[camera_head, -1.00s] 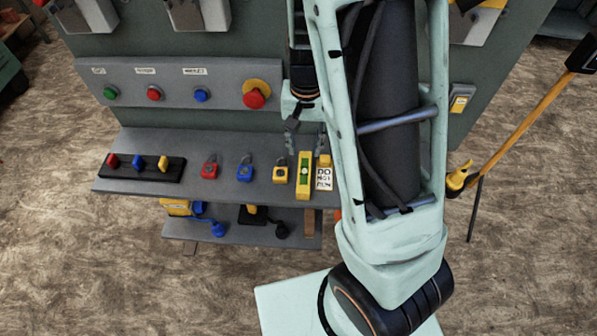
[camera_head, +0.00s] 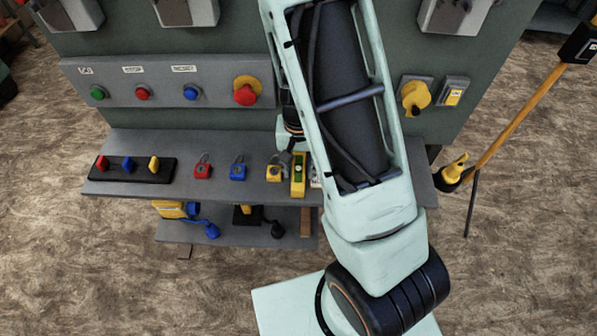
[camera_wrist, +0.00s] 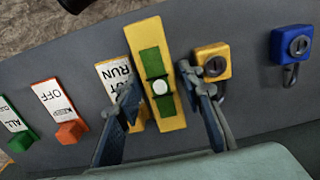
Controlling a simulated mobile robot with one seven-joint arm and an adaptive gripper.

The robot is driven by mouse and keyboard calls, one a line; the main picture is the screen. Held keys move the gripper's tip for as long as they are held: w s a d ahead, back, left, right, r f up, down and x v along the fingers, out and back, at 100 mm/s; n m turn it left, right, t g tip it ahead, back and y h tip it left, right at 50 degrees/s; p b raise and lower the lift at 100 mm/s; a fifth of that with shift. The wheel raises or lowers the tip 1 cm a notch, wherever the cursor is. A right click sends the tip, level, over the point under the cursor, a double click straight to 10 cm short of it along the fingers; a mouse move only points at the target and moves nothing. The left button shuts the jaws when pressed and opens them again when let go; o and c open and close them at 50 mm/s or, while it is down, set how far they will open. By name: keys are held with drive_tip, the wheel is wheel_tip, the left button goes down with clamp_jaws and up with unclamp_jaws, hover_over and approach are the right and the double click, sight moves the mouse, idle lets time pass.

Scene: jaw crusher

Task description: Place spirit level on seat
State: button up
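The spirit level (camera_head: 298,178) is a yellow bar with a green middle and lies on the grey shelf. In the wrist view the spirit level (camera_wrist: 150,42) shows its round pale vial, tilted slightly in the picture. My gripper (camera_wrist: 158,84) is open, one finger on each side of the level, with visible gaps between the fingers and the bar. In the head view my gripper (camera_head: 291,152) is at the level's far end, partly hidden by my arm. I cannot tell which place is the seat.
On the grey shelf (camera_head: 135,192) a yellow padlock (camera_head: 274,173) is close beside the level, with blue (camera_head: 238,172) and red padlocks (camera_head: 203,171) farther left. Several tags, one a yellow tag (camera_wrist: 112,72), lie on the level's other side. A button panel (camera_head: 215,92) rises behind.

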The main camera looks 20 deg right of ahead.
clamp_jaws()
drive_tip(key=shift+r, duration=0.1)
